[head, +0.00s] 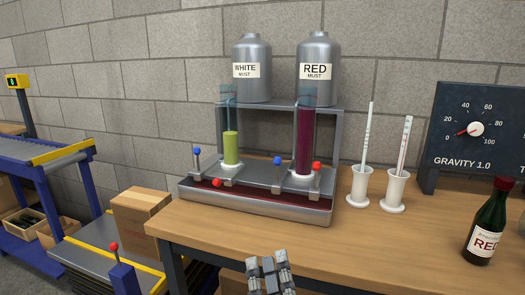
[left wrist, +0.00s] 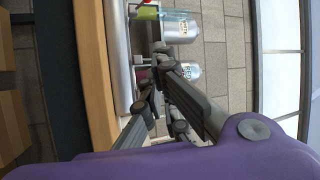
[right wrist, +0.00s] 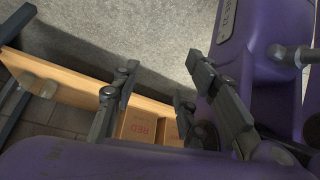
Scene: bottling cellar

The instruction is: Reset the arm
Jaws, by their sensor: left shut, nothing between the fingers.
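My left gripper (head: 267,263) shows at the bottom of the head view, in front of the bench's near edge. It is shut and empty. In the left wrist view its fingers (left wrist: 148,80) point toward the dispenser, seen sideways. My right gripper (right wrist: 160,70) shows only in the right wrist view, with its fingers spread apart and nothing between them. It hangs over the floor side, with cartons marked RED (right wrist: 140,126) and a wooden edge (right wrist: 80,82) visible beyond.
The wooden bench (head: 330,240) carries a dispenser with white (head: 250,70) and red (head: 318,70) must tanks, two white cylinders (head: 362,188), a gravity gauge (head: 475,129) and a dark bottle (head: 487,226) at right. A cardboard box (head: 140,213) and conveyor (head: 45,152) stand left.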

